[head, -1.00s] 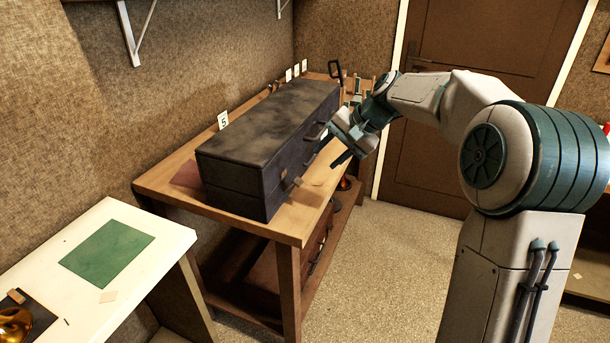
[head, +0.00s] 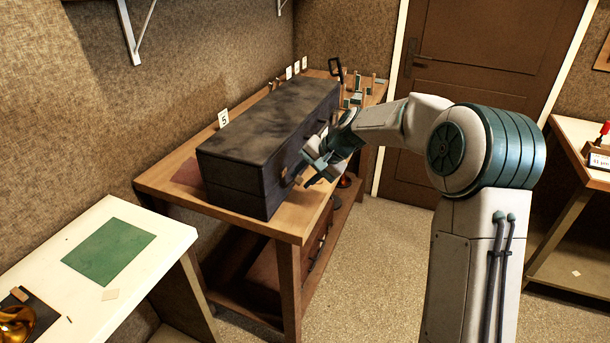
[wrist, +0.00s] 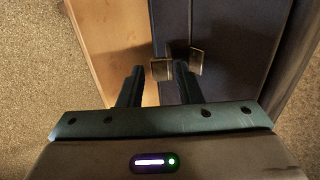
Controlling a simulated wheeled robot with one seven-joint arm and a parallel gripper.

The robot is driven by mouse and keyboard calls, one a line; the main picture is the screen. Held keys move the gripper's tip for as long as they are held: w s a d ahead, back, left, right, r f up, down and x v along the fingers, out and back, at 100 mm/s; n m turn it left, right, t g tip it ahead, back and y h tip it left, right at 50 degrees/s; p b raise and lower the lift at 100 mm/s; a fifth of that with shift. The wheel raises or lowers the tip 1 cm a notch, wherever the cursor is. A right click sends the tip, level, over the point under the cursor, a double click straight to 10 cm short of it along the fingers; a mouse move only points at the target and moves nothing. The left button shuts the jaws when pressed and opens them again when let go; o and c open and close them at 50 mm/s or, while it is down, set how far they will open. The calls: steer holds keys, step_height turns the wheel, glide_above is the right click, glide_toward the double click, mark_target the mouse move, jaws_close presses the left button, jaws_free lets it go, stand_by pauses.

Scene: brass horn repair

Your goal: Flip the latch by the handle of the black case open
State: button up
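The long black case (head: 262,135) lies closed on the wooden bench, its front facing right. A small brass latch (head: 284,174) is on its front near the closer end. In the wrist view, one brass latch piece (wrist: 161,69) shows between the fingertips, and a second brass piece (wrist: 197,62) sits on the case (wrist: 235,45) just right of them. My gripper (head: 306,172) is open at the case front by the latch; its two dark fingers are spread in the wrist view (wrist: 161,73). I cannot tell if they touch the latch. My arm partly covers the handle area.
The wooden bench (head: 283,226) has a narrow bare strip before the case. Number cards, one marked 5 (head: 223,118), stand behind it. Small upright pieces (head: 356,98) fill the bench's far end. A white table (head: 150,262) with a green mat (head: 109,250) is at left.

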jaws_close()
steer(key=shift+f+b, duration=0.15)
steer(key=shift+b, duration=0.2)
steer(key=b, duration=0.2)
steer(key=f+y+b, duration=0.1)
steer(key=b, duration=0.1)
steer(key=shift+s+d+f+b, duration=0.1)
steer(key=shift+d+f+b, duration=0.1)
steer(key=shift+d+b, duration=0.2)
steer(key=f+y+b, duration=0.1)
steer(key=b, duration=0.4)
steer(key=d+f+t+y+b, duration=0.1)
steer(key=y+b, duration=0.1)
steer(key=b, duration=0.3)
steer(key=shift+s+t, duration=0.2)
steer(key=shift+t, duration=0.1)
steer(key=y+b, duration=0.1)
steer(key=b, duration=0.2)
steer(key=f+y+b, duration=0.1)
steer(key=b, duration=0.3)
steer(key=shift+d+f+t+y, duration=0.2)
steer(key=shift+f+t+y, duration=0.1)
steer(key=shift+t, duration=0.1)
steer(key=b, duration=0.3)
steer(key=shift+s+f+y, duration=0.1)
steer(key=shift+y, duration=0.3)
steer(key=shift+f+y+b, duration=0.15)
steer(key=shift+y+b, duration=0.15)
steer(key=shift+b, duration=0.55)
